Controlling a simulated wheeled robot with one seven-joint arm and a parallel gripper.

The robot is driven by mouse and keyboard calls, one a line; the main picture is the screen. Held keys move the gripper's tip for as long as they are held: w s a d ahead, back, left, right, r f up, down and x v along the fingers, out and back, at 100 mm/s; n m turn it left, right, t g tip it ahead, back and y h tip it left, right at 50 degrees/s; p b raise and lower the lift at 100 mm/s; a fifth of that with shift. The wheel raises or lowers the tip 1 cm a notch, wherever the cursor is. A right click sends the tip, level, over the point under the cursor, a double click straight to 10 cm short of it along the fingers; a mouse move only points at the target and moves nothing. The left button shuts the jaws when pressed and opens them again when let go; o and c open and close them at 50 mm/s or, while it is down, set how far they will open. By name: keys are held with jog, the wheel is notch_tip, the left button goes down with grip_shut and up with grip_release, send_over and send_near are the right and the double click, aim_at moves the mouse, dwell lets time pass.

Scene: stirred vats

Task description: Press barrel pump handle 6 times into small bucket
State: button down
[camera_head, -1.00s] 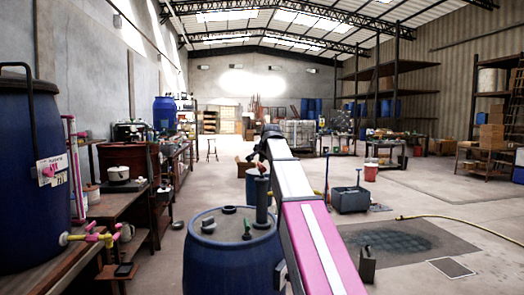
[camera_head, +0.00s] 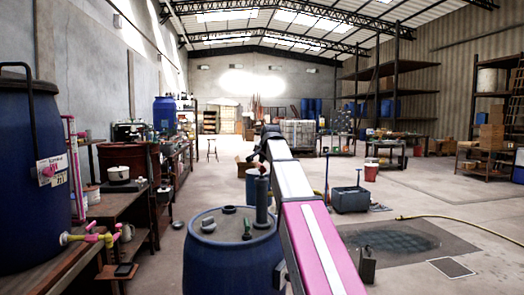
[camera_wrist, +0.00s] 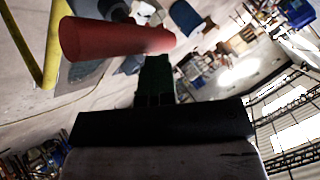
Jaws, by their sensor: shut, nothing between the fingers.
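The blue barrel (camera_head: 225,262) stands just ahead in the head view. The dark grey pump column (camera_head: 262,202) rises upright from its lid. In the wrist view a red cylindrical grip (camera_wrist: 105,38), likely the pump handle's end, lies across in front of my fingers. My gripper (camera_wrist: 155,60) is shut and empty, its dark green fingers close to the grip's right part. I cannot tell whether they touch. In the head view my arm hides the fingertips and most of the handle. I cannot make out the small bucket or the spout.
At left, a large blue drum (camera_head: 25,190) with a pink-and-yellow tap sits on a wooden bench (camera_head: 60,272). A grey wheeled tub (camera_head: 350,199) and a red-and-white bucket (camera_head: 371,172) stand farther back. A yellow hose (camera_head: 440,219) lies on the right floor, which is mostly clear.

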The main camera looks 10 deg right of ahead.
notch_tip(320, 180, up, 8)
jog(key=shift+f, duration=0.25)
dwell(1.0)
jog(key=shift+r, duration=3)
dwell(0.5)
jog(key=shift+f, duration=3.45)
